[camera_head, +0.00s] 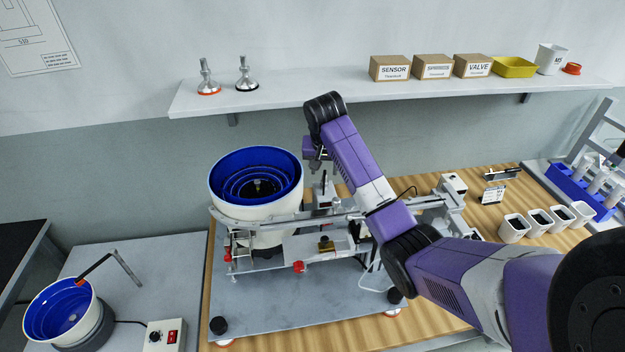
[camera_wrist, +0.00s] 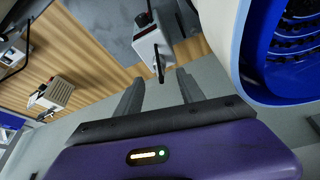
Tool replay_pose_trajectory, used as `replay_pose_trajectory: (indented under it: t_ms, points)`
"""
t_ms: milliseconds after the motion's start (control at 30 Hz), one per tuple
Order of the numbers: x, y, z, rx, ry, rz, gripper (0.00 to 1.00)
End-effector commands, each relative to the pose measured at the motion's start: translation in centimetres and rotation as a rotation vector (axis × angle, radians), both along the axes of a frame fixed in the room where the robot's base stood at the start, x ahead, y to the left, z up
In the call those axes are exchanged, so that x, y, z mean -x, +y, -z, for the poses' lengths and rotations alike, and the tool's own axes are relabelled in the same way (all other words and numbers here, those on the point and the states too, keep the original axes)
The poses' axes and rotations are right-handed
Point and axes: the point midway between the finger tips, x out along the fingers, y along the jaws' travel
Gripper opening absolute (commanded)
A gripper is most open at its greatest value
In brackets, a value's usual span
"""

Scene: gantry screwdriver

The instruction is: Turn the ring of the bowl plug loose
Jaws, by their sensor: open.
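The large feeder bowl (camera_head: 256,225), white outside and blue inside, stands on a grey plate left of my gripper (camera_head: 316,160). In the wrist view the bowl (camera_wrist: 228,35) fills the upper right. There my gripper (camera_wrist: 162,78) is open, with nothing between its two dark fingers. A small light grey box (camera_wrist: 150,48) with a dark stem and a thin black bar lies just beyond the fingertips, apart from them as far as I can tell. I cannot make out the bowl plug or its ring for certain in either view.
A linear rail (camera_head: 345,212) runs right of the bowl under my arm. A smaller blue-lined bowl (camera_head: 52,338) and a switch box (camera_head: 166,338) are at lower left. A shelf (camera_head: 310,98) holds boxes above. White bins (camera_head: 514,229) stand right on the wooden table (camera_head: 480,205).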

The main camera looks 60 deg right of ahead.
Motion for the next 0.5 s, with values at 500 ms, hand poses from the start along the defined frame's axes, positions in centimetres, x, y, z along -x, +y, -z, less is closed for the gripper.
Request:
replay_pose_trajectory:
  t_ms: [500]
  points:
    - [-1.1,-2.3,6.1,0.000,0.001,0.000,0.46]
